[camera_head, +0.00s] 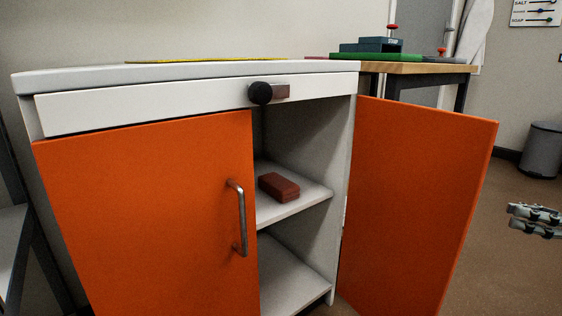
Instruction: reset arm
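My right gripper (535,221) shows at the right edge of the head view, grey and partly cut off by the frame. It is over the brown floor, to the right of the open orange door (415,200) and apart from it. Its two fingers lie close together, one above the other, and it is too small and cropped to tell if they are open or shut. I see nothing held in it. My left gripper is not in view.
A white cabinet (130,103) has its left orange door (150,220) shut and its right door swung wide. A reddish-brown block (279,187) lies on its upper shelf (310,200). A wooden table (425,68) stands behind, and a grey bin (541,150) far right.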

